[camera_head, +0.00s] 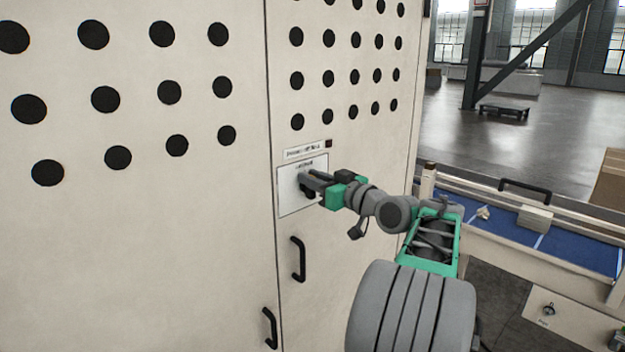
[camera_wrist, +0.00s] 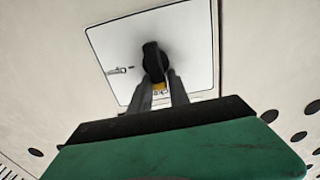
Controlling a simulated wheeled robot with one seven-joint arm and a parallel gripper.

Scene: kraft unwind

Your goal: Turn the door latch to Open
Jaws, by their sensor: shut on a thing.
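The door latch (camera_wrist: 154,62) is a black knob on a white label plate (camera_wrist: 195,40) in the wrist view. The plate (camera_head: 289,198) also shows on the right cabinet door in the head view. My gripper (camera_wrist: 162,84) has its two grey fingers on either side of the latch and is shut on it. In the head view my gripper (camera_head: 308,184) reaches the plate from the right and hides most of the latch. Small print shows left of the latch and a yellow mark below it, partly behind the fingers. I cannot read the latch's setting.
Two black door handles (camera_head: 298,259) (camera_head: 270,328) sit below the plate. The cream cabinet doors have rows of black round holes. A blue-topped conveyor (camera_head: 500,218) with a rail stands to the right of my arm. Open floor (camera_head: 540,130) lies behind it.

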